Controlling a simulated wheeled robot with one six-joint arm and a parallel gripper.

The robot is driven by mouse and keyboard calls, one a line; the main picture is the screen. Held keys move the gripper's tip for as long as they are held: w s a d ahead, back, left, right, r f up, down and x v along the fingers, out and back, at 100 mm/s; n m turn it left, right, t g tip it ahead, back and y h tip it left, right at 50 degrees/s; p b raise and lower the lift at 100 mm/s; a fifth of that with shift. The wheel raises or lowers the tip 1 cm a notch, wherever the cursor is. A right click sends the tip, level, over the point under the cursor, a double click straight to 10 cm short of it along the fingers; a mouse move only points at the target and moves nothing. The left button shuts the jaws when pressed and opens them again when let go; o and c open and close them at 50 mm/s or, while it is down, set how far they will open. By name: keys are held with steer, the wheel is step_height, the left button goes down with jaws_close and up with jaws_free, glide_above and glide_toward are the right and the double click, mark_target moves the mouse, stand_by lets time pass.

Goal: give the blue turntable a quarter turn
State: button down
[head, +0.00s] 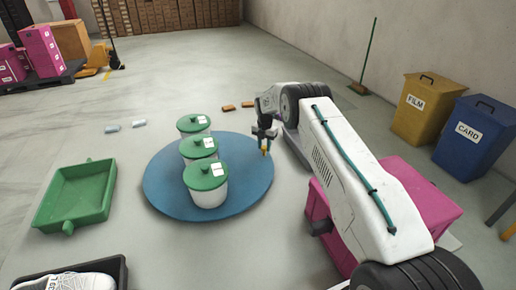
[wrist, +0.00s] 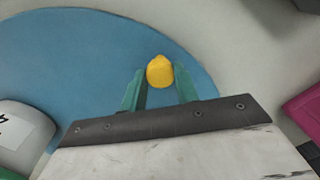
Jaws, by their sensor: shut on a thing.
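The blue turntable (head: 160,188) is a flat round disc low on the floor in the head view, and fills much of the wrist view (wrist: 85,60). Three white tubs with green lids stand on it in a row: a near tub (head: 208,195), a middle tub (head: 187,155) and a far tub (head: 205,130). A small yellow peg (wrist: 160,71) stands at the turntable's right edge. My gripper (head: 264,140) is over that edge, shut on the yellow peg, which shows between its green fingers in the wrist view (wrist: 160,88). The peg's base is hidden.
A green tray (head: 75,196) lies left of the turntable. A dark crate with a white shoe (head: 75,282) is at the lower left. Orange blocks (head: 229,107) lie behind. A pink box (head: 425,190), a yellow bin (head: 425,110) and a blue bin (head: 475,135) stand right.

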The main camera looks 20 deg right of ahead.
steer(key=shift+w, duration=0.2)
stand_by(0.3)
steer(key=c, duration=1.1)
jaws_free()
steer(key=shift+o, duration=0.2)
step_height(320, 180, up, 8)
steer(key=shift+f, duration=0.1)
